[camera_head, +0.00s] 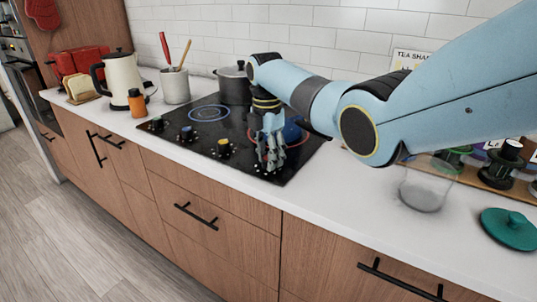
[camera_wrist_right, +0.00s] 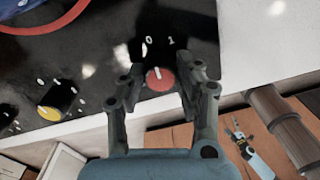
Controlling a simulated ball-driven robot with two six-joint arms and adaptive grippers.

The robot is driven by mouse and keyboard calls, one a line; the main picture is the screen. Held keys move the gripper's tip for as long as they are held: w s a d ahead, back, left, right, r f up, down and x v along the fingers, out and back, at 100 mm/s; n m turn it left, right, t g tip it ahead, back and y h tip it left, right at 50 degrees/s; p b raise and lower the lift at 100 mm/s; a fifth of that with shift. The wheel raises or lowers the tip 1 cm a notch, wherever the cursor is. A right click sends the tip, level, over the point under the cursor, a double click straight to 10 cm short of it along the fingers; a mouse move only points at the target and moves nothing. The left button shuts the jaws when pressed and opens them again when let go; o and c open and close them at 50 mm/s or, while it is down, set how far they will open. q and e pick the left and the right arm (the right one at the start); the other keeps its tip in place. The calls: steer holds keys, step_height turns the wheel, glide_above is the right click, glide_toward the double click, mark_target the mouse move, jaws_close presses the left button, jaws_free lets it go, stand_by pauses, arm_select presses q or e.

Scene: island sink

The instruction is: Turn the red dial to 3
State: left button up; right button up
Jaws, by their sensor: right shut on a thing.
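The red dial (camera_wrist_right: 161,79) is on the black cooktop (camera_wrist_right: 95,75) near its front edge. Its white mark points up, roughly towards the printed 0, with 1 just to the right; a 3 is not readable. My right gripper (camera_wrist_right: 164,84) has one finger on each side of the dial and is shut on it. In the head view my right gripper (camera_head: 270,155) reaches down at the cooktop's front right and hides the red dial. My left gripper is not in view.
A yellow dial (camera_head: 224,148), a blue dial (camera_head: 188,132) and another dial (camera_head: 157,123) line the cooktop's front. A dark pot (camera_head: 234,86) stands at the back. A glass jar (camera_head: 424,190) and a green lid (camera_head: 510,229) are on the counter to the right.

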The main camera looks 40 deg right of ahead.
steer(key=m+p, duration=0.2)
steer(key=m, duration=0.1)
steer(key=shift+r+m, duration=0.15)
steer(key=shift+m, duration=0.25)
steer(key=m+p, duration=0.1)
steer(key=m, duration=0.1)
steer(key=shift+m+p, duration=0.35)
steer(key=shift+m, duration=0.05)
steer(key=m+p, duration=0.1)
steer(key=m, duration=0.2)
steer(key=shift+d+m, duration=0.1)
steer(key=shift+m, duration=0.2)
steer(key=m+p, duration=0.2)
steer(key=m, duration=0.4)
steer(key=m+p, duration=0.1)
steer(key=m, duration=0.5)
steer(key=shift+m+t+p, duration=0.3)
steer(key=shift+m+p, duration=0.05)
steer(key=shift+m, duration=0.05)
steer(key=o, duration=1.1)
steer(key=shift+s, duration=0.1)
steer(key=shift+o, duration=0.2)
